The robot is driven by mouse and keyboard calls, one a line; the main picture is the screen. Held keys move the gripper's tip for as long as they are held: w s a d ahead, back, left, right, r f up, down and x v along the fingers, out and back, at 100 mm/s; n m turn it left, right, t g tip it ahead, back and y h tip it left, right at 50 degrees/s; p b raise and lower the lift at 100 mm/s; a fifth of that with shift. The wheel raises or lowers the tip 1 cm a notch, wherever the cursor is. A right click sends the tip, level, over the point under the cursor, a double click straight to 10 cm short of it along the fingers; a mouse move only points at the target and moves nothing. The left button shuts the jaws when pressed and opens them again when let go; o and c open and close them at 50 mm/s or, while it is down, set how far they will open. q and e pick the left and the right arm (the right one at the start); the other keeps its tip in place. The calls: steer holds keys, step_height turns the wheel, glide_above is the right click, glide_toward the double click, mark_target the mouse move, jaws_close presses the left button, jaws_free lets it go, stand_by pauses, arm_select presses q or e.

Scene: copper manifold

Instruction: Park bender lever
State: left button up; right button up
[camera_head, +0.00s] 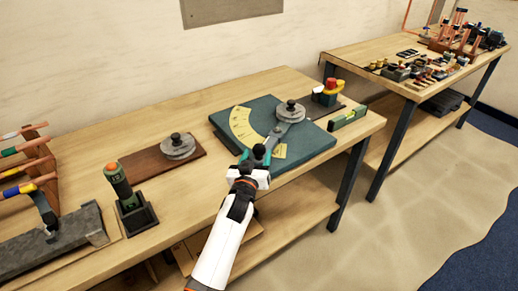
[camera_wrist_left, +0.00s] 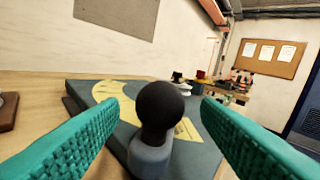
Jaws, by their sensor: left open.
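The bender is a dark teal base plate (camera_head: 312,143) with a yellow angle scale (camera_head: 243,127) and a round grey die (camera_head: 290,111). Its grey lever (camera_head: 275,134) points toward the front left of the plate. The lever's dark ball knob (camera_wrist_left: 159,104) stands upright on a grey post (camera_wrist_left: 150,155) in the left wrist view. My left gripper (camera_head: 257,156) is open at the lever's near end. Its teal fingers stand on both sides of the knob, with a gap on each side. In the head view the gripper mostly hides the knob. My right gripper is not in view.
A second grey die (camera_head: 177,147) sits on a brown board to the left. A green handheld tool (camera_head: 119,182) stands in a black holder. Another workbench (camera_head: 345,58) stands behind right.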

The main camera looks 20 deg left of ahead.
arm_select(q)
steer(key=shift+w+a, duration=0.1)
steer(key=shift+w, duration=1.65)
